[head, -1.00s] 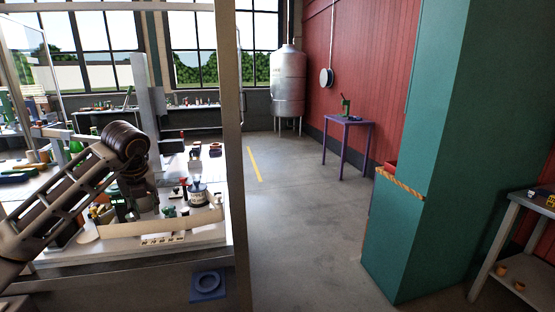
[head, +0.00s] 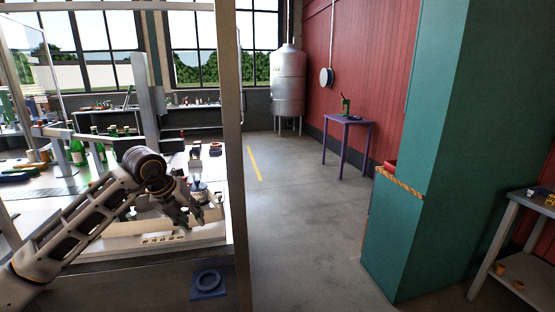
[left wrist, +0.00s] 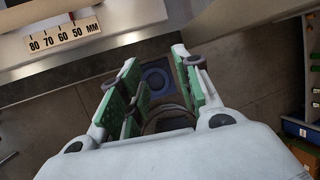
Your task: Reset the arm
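My left arm reaches in from the left in the head view. Its gripper (head: 195,220) points down near the front right corner of the white workbench (head: 110,245). In the left wrist view the two fingers with green pads (left wrist: 157,68) stand apart, with nothing between them. Beyond the fingers, down on the floor, lies a blue square piece with a round ring (left wrist: 156,78); it also shows in the head view (head: 208,283). My right arm and gripper are not in view.
A ruler strip marked in MM (left wrist: 62,35) runs along the bench edge. Green bottles (head: 78,150) stand behind my arm. A post (head: 230,120) stands right of the bench. The floor to its right is clear, up to a teal pillar (head: 450,150) and a purple table (head: 347,120).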

